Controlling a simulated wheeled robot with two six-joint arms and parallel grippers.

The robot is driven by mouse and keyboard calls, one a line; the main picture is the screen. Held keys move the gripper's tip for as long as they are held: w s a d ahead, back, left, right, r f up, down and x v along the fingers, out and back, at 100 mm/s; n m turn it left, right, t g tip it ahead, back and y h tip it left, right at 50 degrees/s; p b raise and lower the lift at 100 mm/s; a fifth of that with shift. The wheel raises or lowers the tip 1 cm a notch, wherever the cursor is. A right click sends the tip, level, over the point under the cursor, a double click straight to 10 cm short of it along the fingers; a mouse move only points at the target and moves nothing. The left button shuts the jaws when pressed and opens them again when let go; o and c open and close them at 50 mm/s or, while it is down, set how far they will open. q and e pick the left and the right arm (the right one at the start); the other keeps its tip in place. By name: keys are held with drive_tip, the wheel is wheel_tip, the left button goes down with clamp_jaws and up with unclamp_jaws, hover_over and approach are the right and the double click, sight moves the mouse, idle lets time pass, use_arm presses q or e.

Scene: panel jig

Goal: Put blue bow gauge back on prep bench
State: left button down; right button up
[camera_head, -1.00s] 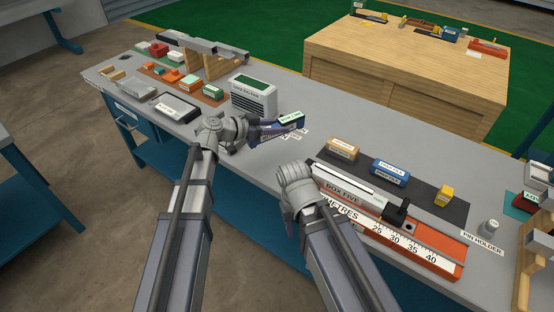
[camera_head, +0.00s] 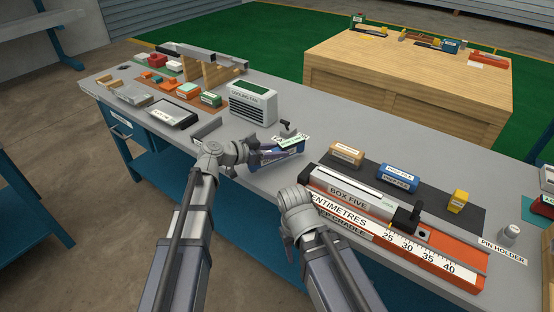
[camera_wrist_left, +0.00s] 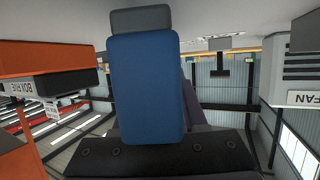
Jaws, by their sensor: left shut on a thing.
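My left gripper (camera_head: 258,156) reaches right over the front part of the grey bench, just in front of the cooling fan. It is shut on a blue piece with a pale green and white label, which I take for the blue bow gauge (camera_head: 288,151). In the left wrist view a blue rounded block with a grey end, apparently the gauge (camera_wrist_left: 145,88), fills the middle. Whether it touches the bench is unclear. My right arm ends beside the orange cradle, with its fingers hidden. Which bench is the prep bench is not legible.
The cooling fan (camera_head: 252,104) stands behind my left gripper. A dark upright piece (camera_head: 288,128) is just behind the gauge. The orange cradle with Box Five (camera_head: 350,200) lies to the right, near blue and yellow blocks. A wooden bench (camera_head: 405,85) stands farther back.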

use_arm(q)
drive_tip(key=shift+f, duration=0.7)
use_arm(e)
drive_tip(key=shift+f, duration=0.7)
use_arm(q)
drive_tip(key=shift+f+b, duration=0.2)
drive_tip(key=shift+b, duration=0.2)
drive_tip(key=shift+c, duration=2.2)
unclamp_jaws()
use_arm(e)
drive_tip(key=shift+f, duration=0.15)
use_arm(q)
drive_tip(key=shift+s+a+r+p, duration=0.15)
drive_tip(key=shift+a+r+p, duration=0.05)
drive_tip(key=shift+r+p, duration=0.2)
drive_tip(key=p+v, duration=0.3)
drive_tip(key=v, duration=0.7)
drive_tip(key=shift+s+a+r, duration=0.1)
drive_tip(key=shift+s+a, duration=0.05)
drive_tip(key=shift+s+a+p, duration=0.25)
drive_tip(key=shift+a+p, duration=0.1)
drive_tip(key=shift+a, duration=0.05)
use_arm(e)
drive_tip(key=shift+r, duration=2.2)
